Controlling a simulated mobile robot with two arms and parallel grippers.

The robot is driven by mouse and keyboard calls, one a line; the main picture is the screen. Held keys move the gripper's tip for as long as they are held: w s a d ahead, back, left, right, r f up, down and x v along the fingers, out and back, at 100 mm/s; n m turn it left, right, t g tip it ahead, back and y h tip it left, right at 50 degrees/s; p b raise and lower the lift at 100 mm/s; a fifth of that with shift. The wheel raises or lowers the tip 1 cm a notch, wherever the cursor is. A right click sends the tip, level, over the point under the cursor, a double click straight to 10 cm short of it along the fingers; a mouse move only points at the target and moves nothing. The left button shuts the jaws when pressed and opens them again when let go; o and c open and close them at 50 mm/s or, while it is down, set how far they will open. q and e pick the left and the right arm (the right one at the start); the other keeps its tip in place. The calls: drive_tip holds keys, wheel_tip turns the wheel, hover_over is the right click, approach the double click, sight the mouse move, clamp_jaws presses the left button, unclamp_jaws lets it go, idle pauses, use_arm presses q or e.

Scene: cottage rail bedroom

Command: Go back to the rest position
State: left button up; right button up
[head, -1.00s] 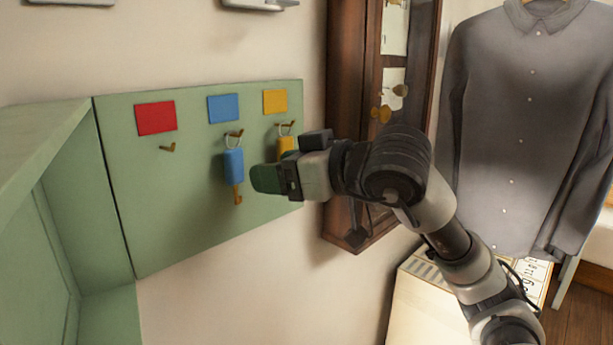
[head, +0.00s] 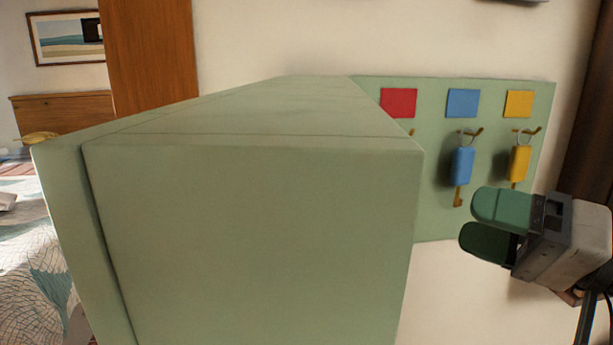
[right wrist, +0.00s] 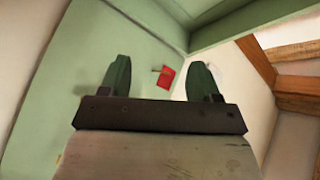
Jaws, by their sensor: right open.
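My right gripper (head: 474,222) is in the head view at the right, with two green fingers apart and nothing between them. It is in front of the green key board (head: 448,215), below and right of the blue key tag (head: 462,166). A yellow key tag (head: 520,163) hangs to the right of the blue one, above the gripper. In the right wrist view, the two fingers (right wrist: 158,70) are spread, with the red label (right wrist: 166,77) and its small hook seen between them. My left gripper is not in view.
A large green cabinet (head: 255,235) fills the middle of the head view and hides part of the board's left side. A dark wooden case (head: 590,130) is at the right edge. A bed (head: 30,255) and a wooden dresser (head: 65,112) are at the far left.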

drive_tip(key=w+d+f+n+t+h, duration=0.25)
drive_tip(key=f+n+t+h, duration=0.35)
drive_tip(key=n, duration=0.8)
drive_tip(key=w+d+f+n+t+h, duration=0.2)
drive_tip(key=d+f+n+t+h, duration=0.25)
drive_tip(key=n+t+h, duration=0.65)
wheel_tip(320, 180, down, 18)
drive_tip(key=s+d+m+g+h, duration=0.2)
drive_tip(key=m+g+h, duration=0.1)
drive_tip(key=m+g, duration=0.9)
drive_tip(key=s+a+f+m+g+y, duration=0.2)
drive_tip(key=s+a+f+m+g, duration=0.3)
drive_tip(key=s+f, duration=0.4)
drive_tip(key=s+a+f+m+g+y, duration=0.2)
drive_tip(key=s+a+f+m+g, duration=0.1)
drive_tip(key=s+f+m+g, duration=0.45)
wheel_tip(320, 180, down, 23)
drive_tip(key=s+n+p, duration=0.1)
drive_tip(key=n+p, duration=0.1)
drive_tip(key=p, duration=0.1)
drive_tip(key=s+d+f+g+p, duration=0.1)
drive_tip(key=s+d+f+p, duration=0.1)
drive_tip(key=s+f, duration=1.2)
drive_tip(key=s+d, duration=0.1)
drive_tip(key=s, duration=0.2)
drive_tip(key=shift+f+p, duration=0.25)
drive_tip(key=shift+p, duration=0.15)
